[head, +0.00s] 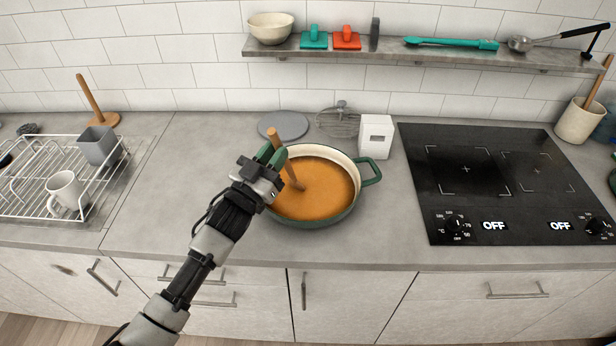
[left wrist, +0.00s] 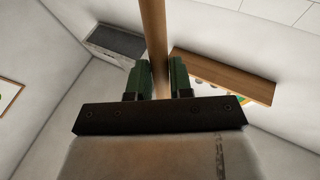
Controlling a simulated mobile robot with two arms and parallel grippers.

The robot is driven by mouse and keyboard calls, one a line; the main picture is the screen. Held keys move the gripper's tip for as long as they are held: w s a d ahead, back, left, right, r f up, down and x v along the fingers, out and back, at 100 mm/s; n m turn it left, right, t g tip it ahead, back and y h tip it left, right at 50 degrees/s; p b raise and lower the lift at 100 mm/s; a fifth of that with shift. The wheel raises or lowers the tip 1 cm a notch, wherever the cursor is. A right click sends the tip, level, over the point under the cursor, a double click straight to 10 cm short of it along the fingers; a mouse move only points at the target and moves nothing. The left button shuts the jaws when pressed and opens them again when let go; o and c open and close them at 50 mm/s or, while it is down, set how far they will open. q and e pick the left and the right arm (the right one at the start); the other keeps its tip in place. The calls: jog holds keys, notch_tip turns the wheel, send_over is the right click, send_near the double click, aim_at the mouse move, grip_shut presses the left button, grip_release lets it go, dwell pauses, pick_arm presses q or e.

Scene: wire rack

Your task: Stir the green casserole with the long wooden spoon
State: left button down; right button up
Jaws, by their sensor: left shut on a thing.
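The green casserole (head: 322,222) stands on the counter left of the hob, full of orange-brown stew, with a green handle at its right. The long wooden spoon (head: 289,174) leans in the pot, its lower end hidden in the stew. My left gripper (head: 271,156) is over the pot's left rim, its green fingers shut on the spoon's upper shaft. In the left wrist view the shaft (left wrist: 154,45) runs up between the two fingers (left wrist: 158,82). My right gripper is not in view.
A white box (head: 375,137), a whisk (head: 340,120) and a grey round lid (head: 283,126) are behind the pot. A black hob (head: 500,215) is to the right. A wire rack (head: 30,205) with a mug (head: 66,192) is at the left. The counter between rack and pot is clear.

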pick_arm(q)
jog(key=shift+s+d+r+p, duration=0.1)
jog(key=shift+d+r+p, duration=0.1)
jog(key=shift+d, duration=0.55)
jog(key=shift+d+r+p, duration=0.2)
jog(key=shift+d, duration=0.5)
jog(key=shift+r, duration=0.1)
notch_tip(320, 180, up, 7)
jog(key=s+a+p, duration=0.1)
jog(key=s+p, duration=0.1)
jog(key=p, duration=0.5)
jog(key=shift+s, duration=0.2)
jog(key=shift+w, duration=0.1)
